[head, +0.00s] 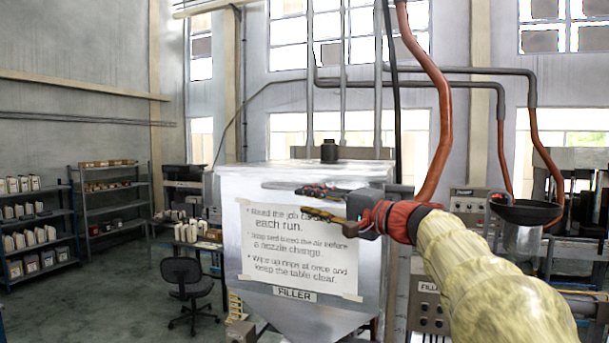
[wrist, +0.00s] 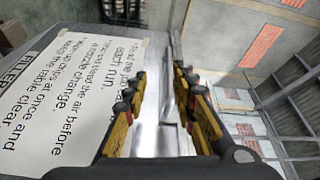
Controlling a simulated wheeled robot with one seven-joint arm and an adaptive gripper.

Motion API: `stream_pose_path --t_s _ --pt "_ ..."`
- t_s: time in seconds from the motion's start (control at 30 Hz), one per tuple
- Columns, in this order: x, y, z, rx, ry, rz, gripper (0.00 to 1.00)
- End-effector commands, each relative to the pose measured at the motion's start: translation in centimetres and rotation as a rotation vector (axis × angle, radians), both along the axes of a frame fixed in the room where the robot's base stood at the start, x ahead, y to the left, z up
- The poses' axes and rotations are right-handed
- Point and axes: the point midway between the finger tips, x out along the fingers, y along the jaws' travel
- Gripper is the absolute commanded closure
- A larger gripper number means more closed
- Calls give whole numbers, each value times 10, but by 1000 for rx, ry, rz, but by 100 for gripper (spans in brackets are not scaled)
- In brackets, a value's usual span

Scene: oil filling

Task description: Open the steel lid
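The steel filler hopper (head: 230,200) stands mid-picture in the head view, with a paper notice on its front. Its flat top, with a black cap (head: 329,151), looks closed; I cannot make out a separate lid seam. My gripper (head: 292,198) is in front of the hopper's upper front, over the notice, its fingers pointing left. In the wrist view the fingers of my gripper (wrist: 158,95) are spread apart, with a steel edge (wrist: 167,115) of the hopper showing between them. I cannot tell whether they touch it. I see nothing held.
The notice (wrist: 75,100) fills the left of the wrist view. A black funnel-like pan (head: 525,212) hangs at the right on orange hoses. A control box (head: 428,305) stands right of the hopper. An office chair (head: 187,285) and shelves (head: 35,235) are at the left, with open floor between.

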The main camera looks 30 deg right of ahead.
Motion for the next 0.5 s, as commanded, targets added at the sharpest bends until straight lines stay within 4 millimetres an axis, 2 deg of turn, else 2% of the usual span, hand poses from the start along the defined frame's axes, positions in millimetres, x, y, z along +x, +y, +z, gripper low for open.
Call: stream_pose_path --t_s 0.03,0.13,0.27,0.5 --pt "1 -8 10 11 -14 -8 73" --pt "4 -14 17 22 -31 -13 73" --pt "16 -9 19 22 -32 -12 73" --pt "52 2 22 22 -31 -11 73"
